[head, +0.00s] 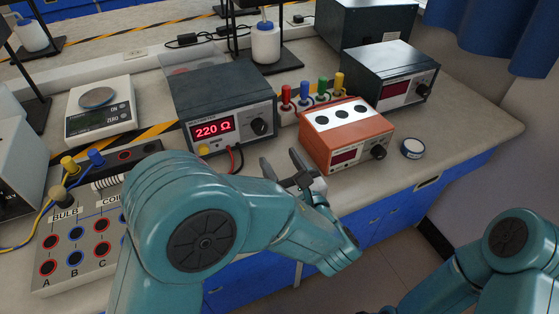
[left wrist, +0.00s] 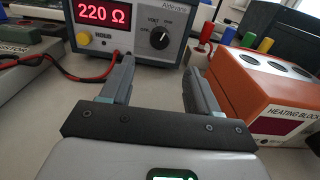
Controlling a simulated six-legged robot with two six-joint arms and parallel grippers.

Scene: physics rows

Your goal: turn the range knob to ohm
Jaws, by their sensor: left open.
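The multimeter (head: 222,105) is a dark box with a light front panel, standing mid-bench in the head view. Its red display reads 220 Ω. The black range knob (head: 260,126) is on the right of its front. In the left wrist view the knob (left wrist: 159,38) has small labels around it, and its white mark seems to point up and right. My left gripper (head: 282,167) is open and empty, in front of the multimeter and apart from the knob. In the left wrist view the knob shows beyond and between its fingers (left wrist: 157,72). My right gripper is out of the picture.
An orange heating block (head: 318,149) stands close to the right of my left gripper. Red and black leads (head: 237,160) run from the multimeter's front. Coloured plugs (head: 304,94) stand behind the block. A circuit board (head: 70,283) and a scale (head: 99,123) are at the left.

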